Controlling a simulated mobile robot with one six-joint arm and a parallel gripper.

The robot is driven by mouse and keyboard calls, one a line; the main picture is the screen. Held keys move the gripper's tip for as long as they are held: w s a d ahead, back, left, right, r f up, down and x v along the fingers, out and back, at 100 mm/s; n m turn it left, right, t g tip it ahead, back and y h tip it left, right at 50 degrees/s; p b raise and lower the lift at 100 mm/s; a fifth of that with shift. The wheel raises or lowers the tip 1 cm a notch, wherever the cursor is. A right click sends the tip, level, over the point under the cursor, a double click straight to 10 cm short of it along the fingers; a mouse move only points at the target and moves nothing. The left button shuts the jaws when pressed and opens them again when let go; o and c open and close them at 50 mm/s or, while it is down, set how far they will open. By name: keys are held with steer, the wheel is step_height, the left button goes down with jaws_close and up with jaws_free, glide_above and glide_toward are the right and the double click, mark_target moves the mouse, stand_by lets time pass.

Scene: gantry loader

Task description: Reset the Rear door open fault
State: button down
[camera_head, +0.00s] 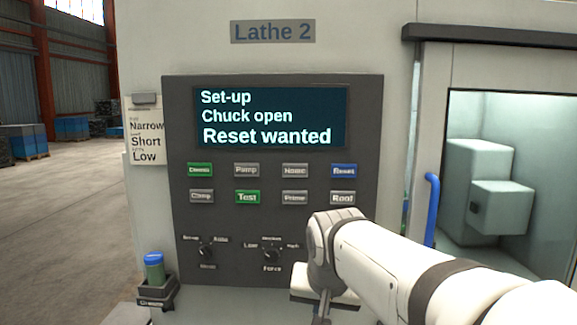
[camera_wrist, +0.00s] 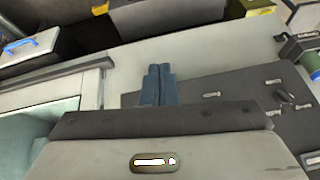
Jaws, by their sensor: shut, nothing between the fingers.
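The Lathe 2 control panel (camera_head: 316,215) faces me in the head view. Its lit screen (camera_head: 270,117) reads "Set-up", "Chuck open", "Reset wanted"; no rear door is named. Below are two rows of buttons. A blue button (camera_head: 343,170) at the upper right seems to read "Reset". Two buttons are green, one at the upper left (camera_head: 200,170) and one marked "Test" (camera_head: 247,197); the others are grey. Two knobs sit lower, a mode knob (camera_head: 206,250) and a force knob (camera_head: 272,254). My gripper (camera_wrist: 158,70) is shut and empty, apart from the buttons as far as I can tell.
A note (camera_head: 146,140) left of the panel reads "Narrow", "Short", "Low". A green jar with a blue lid (camera_head: 154,268) stands in a holder at the lower left. A blue handle (camera_head: 432,210) and the machine's window lie to the right. Floor at left is open.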

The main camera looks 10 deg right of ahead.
mark_target(347, 170)
steer(key=w+d+r+m+t+h+p, duration=0.1)
steer(key=w+d+r+m, duration=0.2)
steer(key=r, duration=0.7)
steer(key=w+d+r+m+t+h+p, duration=0.1)
steer(key=w+d+r+m, duration=0.3)
steer(key=r, duration=0.6)
steer(key=w+d+t, duration=0.1)
steer(key=w+d, duration=0.1)
steer(key=d, duration=0.1)
steer(key=shift+w, duration=0.3)
steer(key=shift+d, duration=0.1)
steer(key=shift+w+d+p, duration=0.4)
steer(key=shift+w+p, duration=0.2)
steer(key=shift+w, duration=0.8)
steer(key=shift+w+d+p, duration=0.4)
steer(key=shift+w+p, duration=0.25)
steer(key=shift+w, duration=0.8)
steer(key=shift+w+d+p, duration=0.4)
steer(key=shift+w+p, duration=0.2)
steer(key=shift+w, duration=0.8)
steer(key=shift+w, duration=0.1)
steer(key=shift+w+d, duration=0.1)
steer(key=shift+w, duration=0.4)
